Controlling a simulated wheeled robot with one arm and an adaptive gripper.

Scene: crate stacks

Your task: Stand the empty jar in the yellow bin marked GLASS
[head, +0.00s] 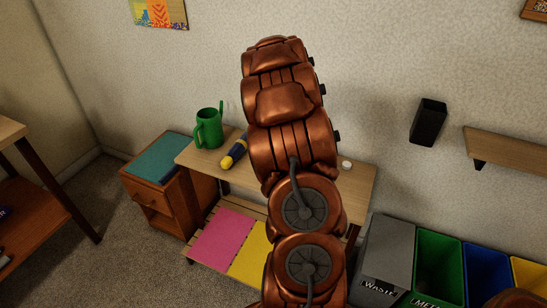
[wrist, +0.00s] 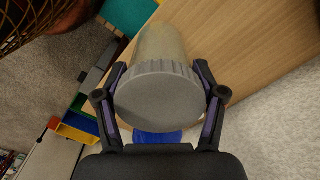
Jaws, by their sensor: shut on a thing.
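In the wrist view my gripper (wrist: 160,95) is shut on the jar (wrist: 162,65), with one finger at each side. The jar has a pale, cloudy body and a wide grey ribbed lid (wrist: 160,97) that faces the camera. I cannot tell from this whether it is empty. In the head view my arm hides the gripper and the jar. The yellow bin (head: 530,273) stands at the far right edge, partly cut off, and no label shows on it.
The grey WASTE bin (head: 389,248), green METAL bin (head: 440,258) and blue bin (head: 487,270) stand in a row left of the yellow one. A wooden table (head: 350,185) holds a green watering can (head: 209,130) and a yellow-blue torch-like object (head: 234,152). A wall shelf (head: 510,148) is above the bins.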

